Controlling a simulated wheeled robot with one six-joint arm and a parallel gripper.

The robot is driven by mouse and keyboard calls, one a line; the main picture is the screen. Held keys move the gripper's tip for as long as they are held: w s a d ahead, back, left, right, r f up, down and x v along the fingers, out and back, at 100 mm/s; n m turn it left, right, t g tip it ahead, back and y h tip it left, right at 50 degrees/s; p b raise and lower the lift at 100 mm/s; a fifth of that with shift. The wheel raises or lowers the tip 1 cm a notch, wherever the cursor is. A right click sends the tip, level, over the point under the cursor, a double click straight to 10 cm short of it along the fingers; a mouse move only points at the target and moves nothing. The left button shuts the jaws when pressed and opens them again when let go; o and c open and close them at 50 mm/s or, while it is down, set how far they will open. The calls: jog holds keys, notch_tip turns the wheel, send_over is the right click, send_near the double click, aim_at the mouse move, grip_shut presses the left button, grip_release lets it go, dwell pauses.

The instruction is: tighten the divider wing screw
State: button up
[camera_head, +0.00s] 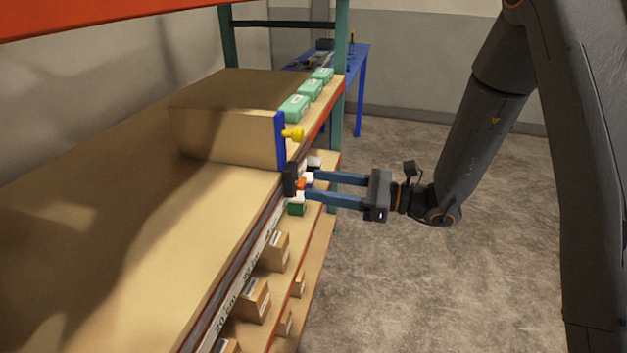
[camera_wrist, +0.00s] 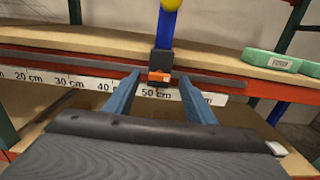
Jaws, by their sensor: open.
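The divider is a blue upright (camera_head: 281,140) with a yellow knob (camera_head: 293,134) on its front edge. It stands at the shelf edge on a black clamp block (camera_head: 290,180). The orange wing screw (camera_head: 301,184) is on the front of that block. In the wrist view the wing screw (camera_wrist: 159,76) is below the black block (camera_wrist: 161,60), just above the 50 cm mark. My gripper (camera_head: 309,185) is open and level, pointing at the shelf edge. In the wrist view its blue fingertips (camera_wrist: 160,80) lie either side of the screw; I cannot tell whether they touch it.
A scale strip (camera_wrist: 80,81) runs along the shelf front, under a dark rail. Green boxes (camera_head: 294,108) stand on the shelf behind the divider. Cardboard boxes (camera_head: 253,300) stand on the lower shelf. A blue table (camera_head: 358,65) is at the back. The floor (camera_head: 420,290) at right is clear.

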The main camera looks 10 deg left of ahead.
aim_at(302, 184)
jog(key=shift+w+a, duration=0.1)
jog(key=shift+a, duration=0.95)
jog(key=c, duration=1.1)
